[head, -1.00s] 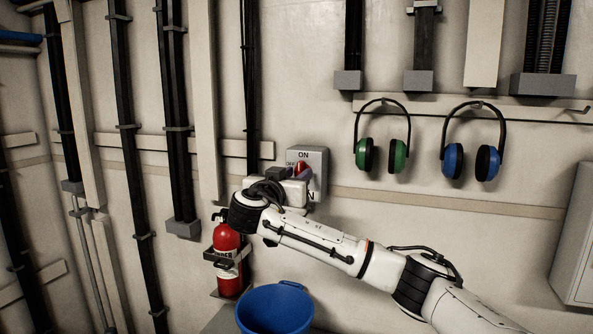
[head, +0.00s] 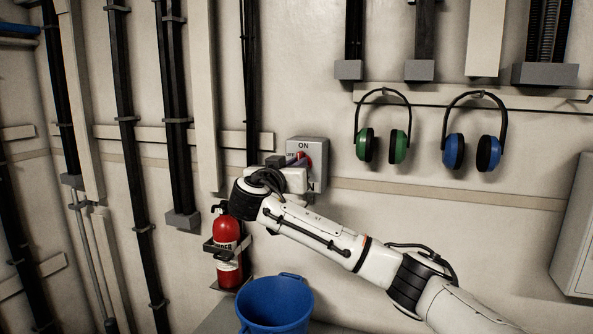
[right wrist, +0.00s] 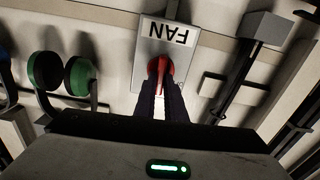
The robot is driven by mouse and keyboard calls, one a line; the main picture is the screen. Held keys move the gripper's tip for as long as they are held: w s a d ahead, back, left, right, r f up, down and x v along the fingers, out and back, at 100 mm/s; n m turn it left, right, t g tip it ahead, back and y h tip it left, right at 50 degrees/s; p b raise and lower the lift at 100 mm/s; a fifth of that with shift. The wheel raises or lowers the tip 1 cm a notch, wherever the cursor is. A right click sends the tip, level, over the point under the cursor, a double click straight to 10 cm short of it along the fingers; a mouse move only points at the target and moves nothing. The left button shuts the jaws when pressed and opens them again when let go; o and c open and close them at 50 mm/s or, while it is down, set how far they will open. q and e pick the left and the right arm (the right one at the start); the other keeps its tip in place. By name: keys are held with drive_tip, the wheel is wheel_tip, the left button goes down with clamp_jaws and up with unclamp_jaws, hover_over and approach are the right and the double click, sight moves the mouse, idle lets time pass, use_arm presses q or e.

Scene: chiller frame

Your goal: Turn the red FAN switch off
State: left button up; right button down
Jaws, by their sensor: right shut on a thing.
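The red FAN switch (head: 302,159) is on a grey box (head: 320,146) on the wall, with ON printed above it. In the right wrist view the red switch handle (right wrist: 159,72) shows below the upside-down FAN label (right wrist: 169,32). My right gripper (head: 292,166) is at the box, and its dark fingers (right wrist: 160,98) are shut on the switch handle. The gripper and wrist hide much of the switch and the lower part of the box in the head view. My left gripper is not in view.
Green earmuffs (head: 366,146) and blue earmuffs (head: 454,152) hang on the wall to the right. A red fire extinguisher (head: 228,238) and a blue bucket (head: 274,306) are below. Black conduits (head: 133,150) run down the wall at left.

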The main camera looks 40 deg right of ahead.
use_arm(q)
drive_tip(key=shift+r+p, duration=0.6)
drive_tip(key=shift+p, duration=0.45)
use_arm(e)
drive_tip(key=shift+w+a+f+n, duration=0.1)
drive_tip(key=shift+w+f+n, duration=0.05)
drive_tip(key=shift+n, duration=2.7)
drive_tip(key=shift+w+a+f+n, duration=0.1)
drive_tip(key=shift+f+n, duration=0.1)
drive_tip(key=shift+n, duration=2.7)
drive_tip(key=shift+w+a+f+n, duration=0.1)
drive_tip(key=shift+w+f+n, duration=0.05)
drive_tip(key=shift+n, duration=2.7)
drive_tip(key=c, duration=1.8)
unclamp_jaws()
